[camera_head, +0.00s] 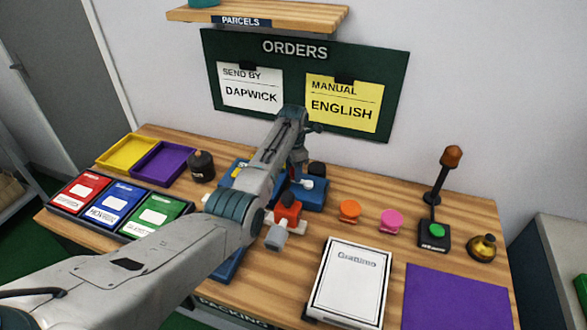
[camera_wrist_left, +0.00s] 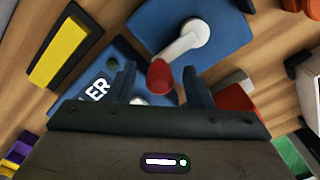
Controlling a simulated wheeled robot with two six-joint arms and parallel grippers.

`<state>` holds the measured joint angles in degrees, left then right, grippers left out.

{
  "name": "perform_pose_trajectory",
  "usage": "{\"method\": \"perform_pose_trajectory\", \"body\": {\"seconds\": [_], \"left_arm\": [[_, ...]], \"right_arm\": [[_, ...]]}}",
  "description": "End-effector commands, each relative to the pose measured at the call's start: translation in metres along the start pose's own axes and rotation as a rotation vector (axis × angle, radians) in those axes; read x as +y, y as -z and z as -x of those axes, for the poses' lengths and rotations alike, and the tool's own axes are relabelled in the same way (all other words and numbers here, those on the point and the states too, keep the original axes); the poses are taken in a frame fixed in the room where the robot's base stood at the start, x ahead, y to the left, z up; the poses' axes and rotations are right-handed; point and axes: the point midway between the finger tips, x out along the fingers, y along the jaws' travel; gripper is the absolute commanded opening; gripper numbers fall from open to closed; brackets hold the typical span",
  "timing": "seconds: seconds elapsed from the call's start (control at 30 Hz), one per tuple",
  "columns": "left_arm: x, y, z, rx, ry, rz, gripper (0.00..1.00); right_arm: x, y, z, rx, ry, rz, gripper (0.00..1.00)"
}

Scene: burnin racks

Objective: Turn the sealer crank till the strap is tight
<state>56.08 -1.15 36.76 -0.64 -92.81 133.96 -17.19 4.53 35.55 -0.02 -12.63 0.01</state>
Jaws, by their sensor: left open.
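The blue sealer (camera_head: 313,198) is on the table, partly hidden behind my left arm in the head view. In the left wrist view its blue body (camera_wrist_left: 232,38) carries a white crank arm (camera_wrist_left: 182,42) ending in a red knob (camera_wrist_left: 160,77). A blue base (camera_wrist_left: 84,76) with the letters "LER" lies beside it. My left gripper (camera_wrist_left: 160,70) is open, with one finger on each side of the red knob; I cannot tell whether they touch it. The strap cannot be made out clearly. My right gripper is not in view.
A red block (camera_head: 289,207), orange knob (camera_head: 349,209) and pink knob (camera_head: 391,220) stand near the sealer. A white box (camera_head: 350,280) and purple mat (camera_head: 455,298) lie in front. Coloured trays (camera_head: 128,153) are left, a dark bottle (camera_head: 201,167) nearer. A lamp post (camera_head: 437,190) stands right.

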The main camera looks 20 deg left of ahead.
Motion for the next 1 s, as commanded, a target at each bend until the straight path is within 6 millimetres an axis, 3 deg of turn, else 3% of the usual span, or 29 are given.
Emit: {"method": "perform_pose_trajectory", "body": {"seconds": [0.07, 0.3, 0.67, 1.0], "left_arm": [[0.000, 0.000, 0.000, 0.000, 0.000, 0.000, 0.46], [0.000, 0.000, 0.000, 0.000, 0.000, 0.000, 0.02], [0.002, -0.002, 0.000, 0.001, 0.000, -0.050, 0.02], [0.010, -0.013, -0.001, 0.000, -0.001, -0.289, 0.02]], "right_arm": [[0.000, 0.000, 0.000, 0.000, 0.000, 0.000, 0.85], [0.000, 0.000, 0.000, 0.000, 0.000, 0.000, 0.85], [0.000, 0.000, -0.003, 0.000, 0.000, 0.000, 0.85], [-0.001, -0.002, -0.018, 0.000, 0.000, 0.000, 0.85]]}}
